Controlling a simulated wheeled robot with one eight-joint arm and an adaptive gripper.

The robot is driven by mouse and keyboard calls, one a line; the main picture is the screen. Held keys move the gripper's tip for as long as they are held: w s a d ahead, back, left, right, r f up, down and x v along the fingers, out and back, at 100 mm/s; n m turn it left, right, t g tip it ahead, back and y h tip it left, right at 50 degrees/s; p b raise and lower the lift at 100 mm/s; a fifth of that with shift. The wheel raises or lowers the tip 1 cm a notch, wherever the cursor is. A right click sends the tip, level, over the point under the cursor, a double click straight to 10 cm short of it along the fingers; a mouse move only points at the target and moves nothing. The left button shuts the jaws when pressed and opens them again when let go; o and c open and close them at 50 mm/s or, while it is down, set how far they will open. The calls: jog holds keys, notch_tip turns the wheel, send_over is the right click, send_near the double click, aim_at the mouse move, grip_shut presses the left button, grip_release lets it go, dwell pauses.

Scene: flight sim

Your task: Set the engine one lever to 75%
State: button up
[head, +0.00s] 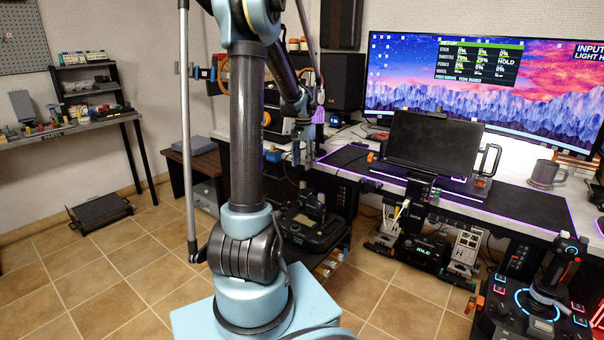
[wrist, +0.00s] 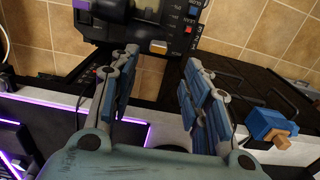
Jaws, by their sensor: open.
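The black throttle unit (head: 305,225) stands low beside the desk, left of its black mat, with dark handles on top. In the wrist view a black control unit (wrist: 110,30) with small blue, red and orange parts lies beyond my fingertips. I cannot tell which handle is the engine one lever. My gripper (wrist: 160,58) is open, with nothing between its fingers, and points toward this unit without visible contact. In the head view my gripper (head: 303,153) hangs above the throttle unit. The monitor (head: 480,75) shows a throttles row that seems to read 75%, 25% and HOLD.
A black screen (head: 433,145) stands on the desk, with a grey mug (head: 545,174) to its right. A joystick unit (head: 540,295) is at the lower right. An orange-and-blue block (wrist: 272,127) lies right of my fingers.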

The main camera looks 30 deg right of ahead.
jog(key=shift+r, duration=1.65)
